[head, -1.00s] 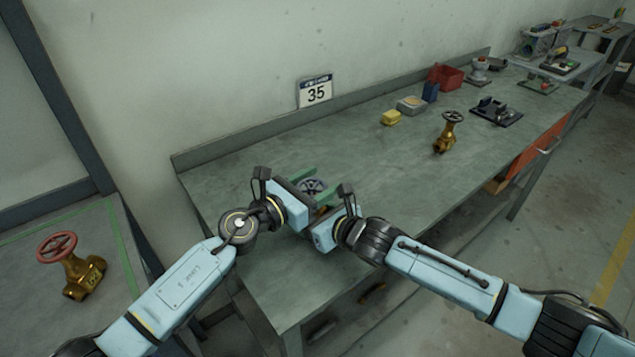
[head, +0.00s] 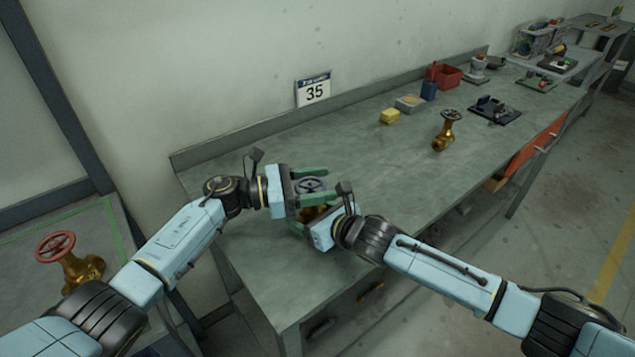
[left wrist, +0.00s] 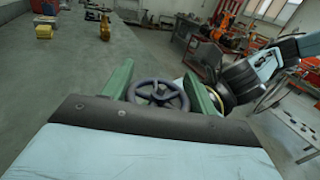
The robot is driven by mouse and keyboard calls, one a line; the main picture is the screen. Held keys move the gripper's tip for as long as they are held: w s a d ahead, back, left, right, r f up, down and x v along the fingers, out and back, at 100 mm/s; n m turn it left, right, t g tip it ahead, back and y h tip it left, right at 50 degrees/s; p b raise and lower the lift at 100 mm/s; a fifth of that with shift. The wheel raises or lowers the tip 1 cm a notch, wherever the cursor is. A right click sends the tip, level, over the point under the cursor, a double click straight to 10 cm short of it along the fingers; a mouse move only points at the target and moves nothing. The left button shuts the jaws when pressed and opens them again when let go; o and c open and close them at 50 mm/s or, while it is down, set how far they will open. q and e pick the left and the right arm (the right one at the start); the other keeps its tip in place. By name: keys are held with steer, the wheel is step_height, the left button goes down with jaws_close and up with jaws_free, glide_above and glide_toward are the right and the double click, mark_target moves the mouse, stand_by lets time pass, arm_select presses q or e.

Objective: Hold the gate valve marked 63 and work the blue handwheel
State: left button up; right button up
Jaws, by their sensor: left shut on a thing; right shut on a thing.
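The gate valve's dark blue handwheel (head: 311,185) faces up over the near left part of the bench. In the left wrist view the handwheel (left wrist: 158,94) sits between the two green fingers. My left gripper (head: 320,184) is shut on the handwheel from the left. The brass valve body (head: 311,212) shows only in part below the wheel. My right gripper (head: 309,219) is shut on this body from the front right, and its housing hides much of it. The marking 63 cannot be read.
A brass valve with a red handwheel (head: 70,262) stands on the left table. Another brass valve with a dark wheel (head: 446,130) stands farther along the bench (head: 375,170). A yellow block (head: 390,116) and red bin (head: 446,76) stand behind. A wall sign (head: 313,91) reads 35.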

arm_select(q)
steer(key=shift+s+f+m+g, duration=0.15)
steer(key=shift+m+g, duration=0.85)
steer(key=shift+g, duration=0.6)
steer(key=shift+s+m+g, duration=0.1)
steer(key=shift+m+g, duration=0.3)
steer(key=shift+g, duration=0.2)
steer(key=o, duration=1)
steer(key=shift+a, duration=0.15)
steer(key=a, duration=1.1)
steer(key=shift+w+a, duration=0.4)
